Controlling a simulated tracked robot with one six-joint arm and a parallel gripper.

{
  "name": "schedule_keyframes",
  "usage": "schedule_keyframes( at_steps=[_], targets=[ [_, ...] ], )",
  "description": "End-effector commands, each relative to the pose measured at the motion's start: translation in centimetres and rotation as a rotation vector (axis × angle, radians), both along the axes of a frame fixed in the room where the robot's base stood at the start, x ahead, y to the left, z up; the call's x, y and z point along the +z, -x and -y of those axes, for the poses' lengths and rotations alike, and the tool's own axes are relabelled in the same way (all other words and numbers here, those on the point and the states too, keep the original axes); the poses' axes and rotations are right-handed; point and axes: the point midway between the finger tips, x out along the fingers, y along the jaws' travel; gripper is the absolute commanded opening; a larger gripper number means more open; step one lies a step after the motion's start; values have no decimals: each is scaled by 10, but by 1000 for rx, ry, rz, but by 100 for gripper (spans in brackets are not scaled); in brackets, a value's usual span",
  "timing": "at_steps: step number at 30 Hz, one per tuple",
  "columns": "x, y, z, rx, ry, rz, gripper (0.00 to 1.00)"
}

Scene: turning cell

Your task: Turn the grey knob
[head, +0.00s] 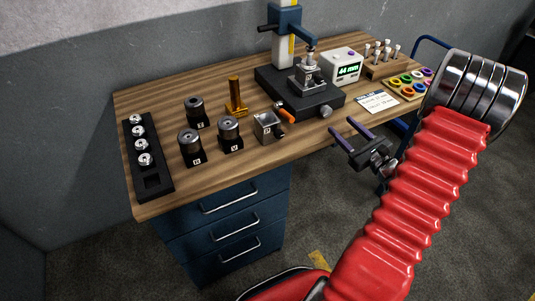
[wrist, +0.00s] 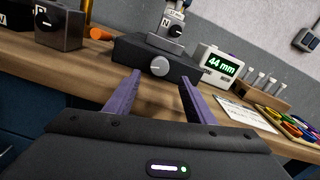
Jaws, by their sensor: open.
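The grey knob (head: 326,112) is a round dial on the front face of a black base block (head: 303,107) under a press-like gauge stand. In the wrist view the grey knob (wrist: 160,66) shows a dark pointer line and sits beyond and between my fingers. My gripper (head: 344,131) is open and empty at the table's front edge, a short way in front of the knob and apart from it. Its two purple fingers also show in the wrist view (wrist: 160,88).
A display box (head: 342,66) reads 44 mm behind the knob's right side. An orange-handled part (head: 285,115) and a metal cube (head: 267,127) stand left of the knob. A paper card (head: 378,101) and a tray of coloured rings (head: 409,84) lie to the right.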

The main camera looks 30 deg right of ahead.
Motion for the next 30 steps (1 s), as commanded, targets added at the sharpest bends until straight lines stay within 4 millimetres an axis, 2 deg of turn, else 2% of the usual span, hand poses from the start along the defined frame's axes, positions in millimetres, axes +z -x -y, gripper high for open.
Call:
schedule_keyframes(
  at_steps=[6, 15, 30],
  targets=[
    [0, 30, 2, -3, 1, 0, 49],
    [0, 61, 2, -3, -1, 0, 49],
    [20, 36, -50, 169, 78, -36, 49]
  ],
)
